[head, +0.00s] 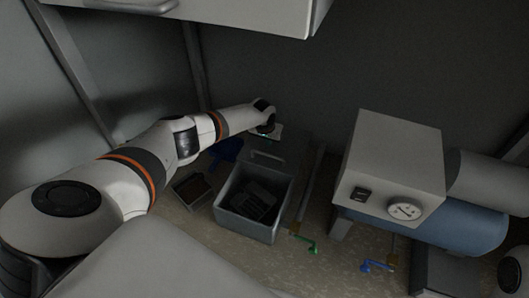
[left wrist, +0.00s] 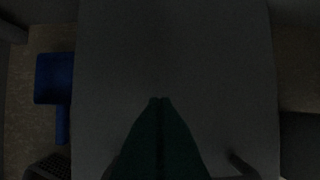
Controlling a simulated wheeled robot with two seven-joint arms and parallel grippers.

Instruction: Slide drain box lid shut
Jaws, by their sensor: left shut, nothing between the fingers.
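The drain box (head: 246,228) is a grey open-topped box on the floor, with a dark slotted piece inside. Its lid (head: 288,152) is a flat dark grey panel behind the opening, with a bar handle (head: 267,159) near its front edge; the box stands uncovered. My left gripper (head: 268,138) is over the far part of the lid, behind the handle. In the left wrist view the shut fingertips (left wrist: 160,101) are empty over the grey lid panel (left wrist: 175,50). I cannot tell whether they touch it. My right gripper does not show.
A small dark tray (head: 191,190) and a blue object (head: 225,152) lie left of the box. A green valve handle (head: 307,244) and a blue one (head: 376,265) are low on the right. A grey gauge box (head: 395,165) stands right, above a blue cylinder (head: 465,226).

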